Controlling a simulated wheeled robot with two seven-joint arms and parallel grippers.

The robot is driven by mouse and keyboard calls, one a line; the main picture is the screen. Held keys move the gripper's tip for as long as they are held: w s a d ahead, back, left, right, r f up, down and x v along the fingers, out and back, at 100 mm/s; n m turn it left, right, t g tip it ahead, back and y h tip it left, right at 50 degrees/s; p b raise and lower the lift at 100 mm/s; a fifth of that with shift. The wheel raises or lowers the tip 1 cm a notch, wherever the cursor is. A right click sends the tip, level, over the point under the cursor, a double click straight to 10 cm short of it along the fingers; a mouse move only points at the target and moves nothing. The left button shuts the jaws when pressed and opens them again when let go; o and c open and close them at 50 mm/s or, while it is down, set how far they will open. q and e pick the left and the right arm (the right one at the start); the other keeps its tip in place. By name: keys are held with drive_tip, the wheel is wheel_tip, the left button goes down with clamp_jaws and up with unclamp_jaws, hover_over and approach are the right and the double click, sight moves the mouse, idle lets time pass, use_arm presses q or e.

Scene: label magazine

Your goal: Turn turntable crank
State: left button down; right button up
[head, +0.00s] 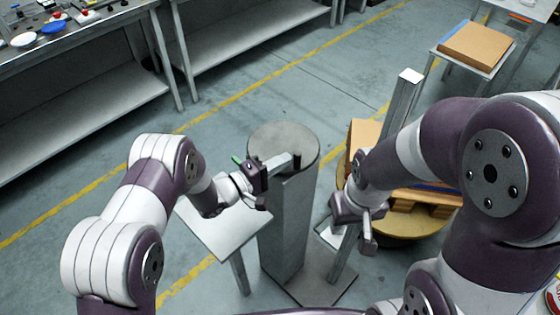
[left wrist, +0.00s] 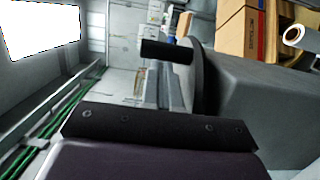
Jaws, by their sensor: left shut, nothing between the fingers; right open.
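The crank sits on the round grey top (head: 270,140) of a square grey post. Its flat grey arm (head: 278,162) lies across the top, and a short black handle (head: 297,160) stands up at its right end. In the left wrist view the black handle (left wrist: 167,50) sticks out beside the edge of the round top (left wrist: 197,85). My left gripper (head: 257,177) is shut and empty at the left edge of the top, apart from the handle. My right gripper (head: 366,218) is open and empty, right of the post and lower. The round turntable (head: 408,228) is partly hidden behind my right arm.
A wooden pallet (head: 425,197) and a cardboard box (head: 363,136) stand on the turntable. A small grey table (head: 225,228) is left of the post. A square grey upright (head: 402,100) rises behind my right arm. Long workbenches (head: 85,115) line the back left.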

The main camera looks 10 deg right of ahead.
sight(312, 159)
use_arm(q)
drive_tip(key=shift+s+d+n+t+y, duration=0.2)
drive_tip(key=shift+d+n+t+y, duration=0.95)
drive_tip(key=shift+t, duration=0.45)
drive_tip(key=d+n+t+y+b, duration=0.3)
drive_tip(key=y, duration=0.1)
drive_tip(key=shift+w+f+n+t, duration=0.25)
drive_tip(key=shift+n+t, duration=0.05)
drive_tip(key=shift+n, duration=0.05)
drive_tip(key=d+n+y+b, duration=0.1)
drive_tip(key=w+n+t+y+b, duration=0.1)
drive_tip(key=y+b, duration=0.1)
drive_tip(key=d+n+t+y+b, duration=0.1)
drive_tip(key=shift+w+d+y+b, duration=0.25)
drive_tip(key=shift+w+d+b, duration=0.05)
drive_tip(key=shift+w+b, duration=0.05)
drive_tip(key=shift+w+d+b, duration=0.25)
drive_tip(key=shift+w+b, duration=0.1)
drive_tip(key=shift+b, duration=0.3)
drive_tip(key=shift+w+d+r+b, duration=0.25)
drive_tip(key=shift+w+d+b, duration=0.05)
drive_tip(key=shift+b, duration=0.2)
